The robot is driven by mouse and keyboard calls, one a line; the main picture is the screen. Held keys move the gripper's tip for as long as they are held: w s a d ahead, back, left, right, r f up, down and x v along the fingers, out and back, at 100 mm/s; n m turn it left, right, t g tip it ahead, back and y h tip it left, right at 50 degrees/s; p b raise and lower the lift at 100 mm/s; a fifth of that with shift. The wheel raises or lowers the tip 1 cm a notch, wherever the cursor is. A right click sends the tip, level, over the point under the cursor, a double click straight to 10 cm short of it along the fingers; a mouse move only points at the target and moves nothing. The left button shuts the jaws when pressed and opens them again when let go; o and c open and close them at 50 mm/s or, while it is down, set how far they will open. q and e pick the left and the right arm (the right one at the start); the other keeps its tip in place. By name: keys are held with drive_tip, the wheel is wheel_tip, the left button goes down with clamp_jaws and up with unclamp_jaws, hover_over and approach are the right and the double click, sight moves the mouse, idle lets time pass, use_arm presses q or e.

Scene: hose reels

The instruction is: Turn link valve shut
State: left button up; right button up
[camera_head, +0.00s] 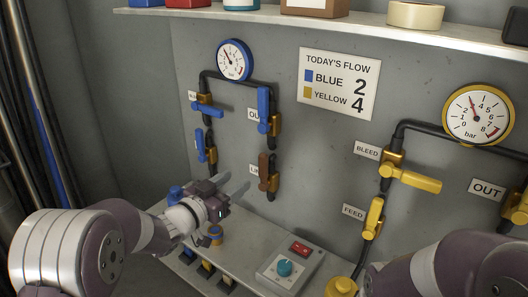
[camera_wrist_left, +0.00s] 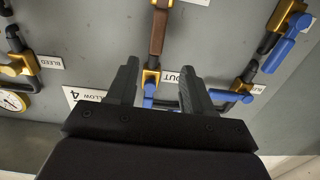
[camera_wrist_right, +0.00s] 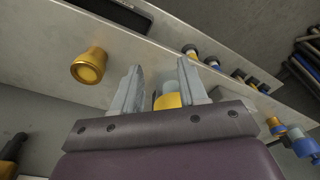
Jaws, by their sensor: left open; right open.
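The link valve has a brown handle (camera_head: 263,167) that points up along the black pipe below the blue OUT valve. Its label is partly hidden. The brown handle also shows in the left wrist view (camera_wrist_left: 158,32), beyond the fingertips. My left gripper (camera_head: 233,182) is open and empty, a little left of and below the brown handle, apart from it in the head view. It also shows in the left wrist view (camera_wrist_left: 160,68). My right gripper (camera_wrist_right: 162,76) is open in the right wrist view; in the head view only its arm shows, at the lower right.
Blue handles (camera_head: 263,108) sit close above and left of the link valve. Yellow valves (camera_head: 412,179) are on the right pipe. Gauges and a flow sign (camera_head: 339,84) hang above. Below is a ledge with a control box (camera_head: 290,266) and a yellow knob (camera_head: 341,287).

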sight(261, 161)
use_arm(q)
drive_tip(key=x, duration=0.8)
drive_tip(key=r+x, duration=0.1)
drive_tip(key=x, duration=0.3)
drive_tip(key=shift+d, duration=0.2)
clamp_jaws()
drive_tip(key=shift+s, duration=0.1)
